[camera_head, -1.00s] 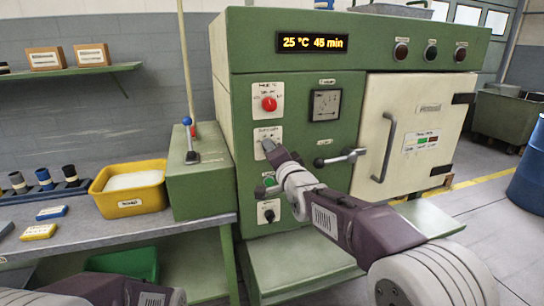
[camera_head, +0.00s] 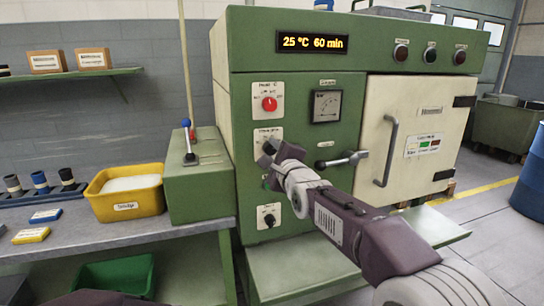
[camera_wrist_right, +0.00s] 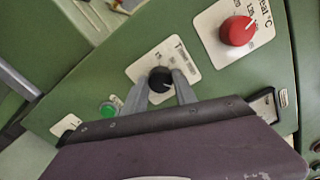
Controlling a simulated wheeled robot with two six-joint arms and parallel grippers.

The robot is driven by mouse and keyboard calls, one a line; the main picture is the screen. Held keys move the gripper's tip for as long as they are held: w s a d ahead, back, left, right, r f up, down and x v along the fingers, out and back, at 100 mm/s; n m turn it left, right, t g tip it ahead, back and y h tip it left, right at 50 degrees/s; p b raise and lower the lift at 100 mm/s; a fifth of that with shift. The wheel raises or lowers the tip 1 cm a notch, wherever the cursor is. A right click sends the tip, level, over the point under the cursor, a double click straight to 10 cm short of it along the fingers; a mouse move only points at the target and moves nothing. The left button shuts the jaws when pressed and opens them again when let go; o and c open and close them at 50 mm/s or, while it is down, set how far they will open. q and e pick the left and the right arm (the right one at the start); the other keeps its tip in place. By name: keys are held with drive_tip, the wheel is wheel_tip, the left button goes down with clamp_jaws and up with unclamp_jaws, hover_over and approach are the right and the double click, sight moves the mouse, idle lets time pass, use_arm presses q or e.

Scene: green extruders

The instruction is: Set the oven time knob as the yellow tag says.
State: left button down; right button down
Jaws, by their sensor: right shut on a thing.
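The oven (camera_head: 300,150) is a green cabinet whose display (camera_head: 312,42) reads 25 °C 60 min. The black time knob (camera_wrist_right: 160,79) sits on a white plate in the right wrist view; in the head view my gripper covers it. My right gripper (camera_wrist_right: 160,88) is shut on this knob, one finger on each side; it also shows in the head view (camera_head: 268,153). A yellow tag (camera_head: 31,235) lies on the bench at the left, its writing too small to read. My left gripper is out of view.
A red knob (camera_head: 269,104) is above the time knob. A green button (camera_wrist_right: 108,110) is close to the gripper, and another black knob (camera_head: 269,217) is lower. A lever handle (camera_head: 342,160) stands out near the forearm. A yellow bin (camera_head: 125,203) and blue tag (camera_head: 46,215) are on the bench.

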drive_tip(key=shift+f+m, duration=0.15)
drive_tip(key=shift+m, duration=0.45)
drive_tip(key=shift+m+b, duration=0.3)
drive_tip(key=c, duration=1)
unclamp_jaws()
drive_tip(key=shift+s, duration=0.1)
drive_tip(key=v, duration=0.9)
drive_tip(key=shift+b, duration=0.35)
